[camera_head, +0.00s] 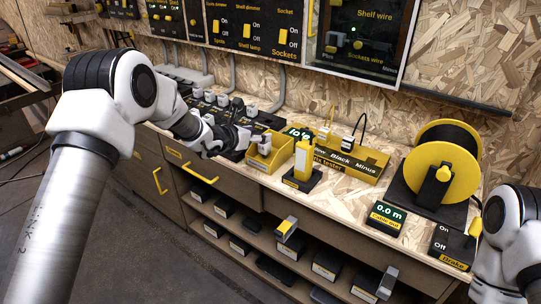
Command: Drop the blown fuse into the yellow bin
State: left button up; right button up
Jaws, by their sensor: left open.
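A yellow upright block on a black base (302,167) stands right of the bin. Behind it is a yellow tester (350,165) with plugged leads. A yellow cable reel (443,163) and a brake switch box (452,246) stand at right.

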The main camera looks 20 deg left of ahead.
pick_arm(q)
jog(key=v, duration=0.7)
jog(key=shift+s, duration=0.35)
jog(key=shift+a, duration=0.1)
